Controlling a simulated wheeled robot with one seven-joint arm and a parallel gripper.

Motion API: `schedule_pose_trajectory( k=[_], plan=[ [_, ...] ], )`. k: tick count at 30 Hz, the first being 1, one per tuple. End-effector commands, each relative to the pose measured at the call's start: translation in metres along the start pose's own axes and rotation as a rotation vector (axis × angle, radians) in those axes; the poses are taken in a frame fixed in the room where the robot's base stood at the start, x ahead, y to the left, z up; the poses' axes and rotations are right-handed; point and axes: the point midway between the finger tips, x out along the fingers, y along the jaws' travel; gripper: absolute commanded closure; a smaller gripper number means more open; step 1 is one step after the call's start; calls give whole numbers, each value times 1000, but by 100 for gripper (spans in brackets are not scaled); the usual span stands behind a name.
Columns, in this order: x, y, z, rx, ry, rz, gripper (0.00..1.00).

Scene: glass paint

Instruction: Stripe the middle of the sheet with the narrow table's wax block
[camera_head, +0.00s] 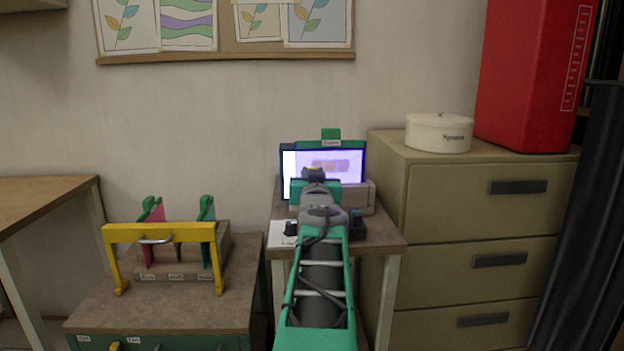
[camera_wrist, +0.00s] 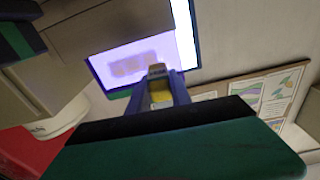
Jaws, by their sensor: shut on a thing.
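My gripper (camera_head: 313,180) is at the narrow table (camera_head: 386,241), in front of the lit, pale violet sheet (camera_head: 351,158). It is shut on a small yellow block, the wax block (camera_wrist: 161,98), which has a darker end. The gripper also shows in the wrist view (camera_wrist: 158,84). The sheet (camera_wrist: 186,45) stands upright in a dark frame and carries a faint brownish patch near its middle. The block overlaps the sheet's lower part in the wrist view; I cannot tell if they touch. My arm hides part of the tabletop.
A tan drawer cabinet (camera_head: 440,207) stands right of the narrow table, with a round white tin (camera_head: 439,132) and a red container (camera_head: 522,75) on top. At left, a low cabinet (camera_head: 190,300) holds a yellow-handled rack (camera_head: 160,233). A picture board (camera_head: 228,50) hangs above.

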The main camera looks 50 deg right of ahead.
Motion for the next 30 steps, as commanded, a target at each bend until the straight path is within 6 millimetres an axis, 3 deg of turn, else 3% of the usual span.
schedule_pose_trajectory(
  k=[11, 20, 27, 30],
  plan=[
    [-6, 0, 0, 0, 1, 0, 100],
    [-33, 0, 0, 0, 2, -1, 100],
    [-33, -1, -2, 0, 0, -3, 100],
    [-32, -12, -1, 1, -1, -22, 100]
  ],
)
